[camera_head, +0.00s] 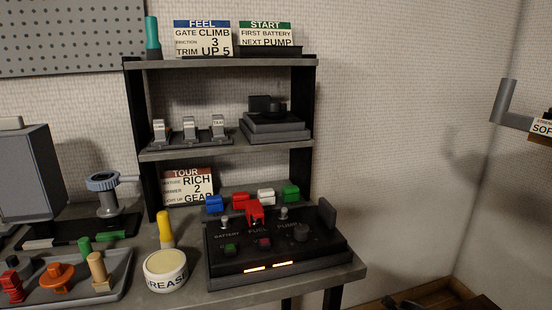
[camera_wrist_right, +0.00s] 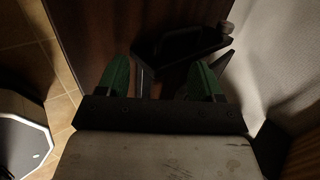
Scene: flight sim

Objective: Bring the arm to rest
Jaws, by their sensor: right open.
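My right gripper (camera_wrist_right: 160,82) shows in the right wrist view with its two green-padded fingers apart and nothing between them. It is over a dark brown surface (camera_wrist_right: 95,30), close to a dark object (camera_wrist_right: 185,45) beyond the fingertips, which is too dim to name. No gripper shows in the head view, so my left gripper is out of sight.
In the head view a bench holds a black control panel (camera_head: 275,250), a grease tub (camera_head: 166,270) and a grey tray (camera_head: 112,272). Shelves (camera_head: 215,63) with sign cards stand behind. A grey bracket (camera_head: 503,103) is on the right wall. Bare wall lies between.

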